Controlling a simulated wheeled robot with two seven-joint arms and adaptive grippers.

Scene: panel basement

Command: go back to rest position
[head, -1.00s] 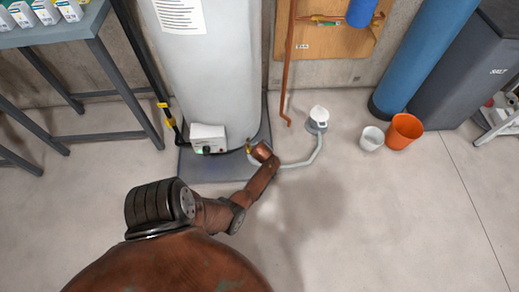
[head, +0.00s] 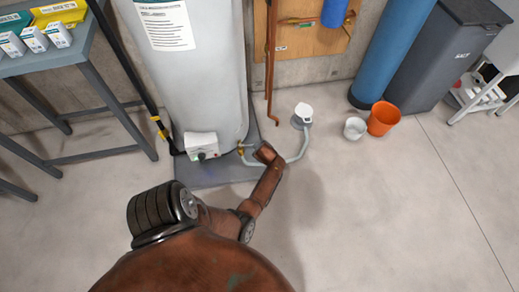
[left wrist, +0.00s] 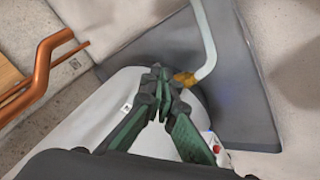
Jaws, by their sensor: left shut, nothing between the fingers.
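My left arm reaches from the bottom of the head view toward the foot of a white tank (head: 190,75). Its gripper is hidden behind the wrist there. In the left wrist view my left gripper (left wrist: 162,92) is shut and empty, its dark green fingers together. The tank's white side lies behind and below the fingers. A brass valve (left wrist: 184,79) with a grey hose (left wrist: 205,35) shows just beyond the fingertips; whether they touch it I cannot tell. My right gripper is in neither view.
The tank stands on a dark base (head: 205,177). A grey table (head: 62,54) with boxes is at left.

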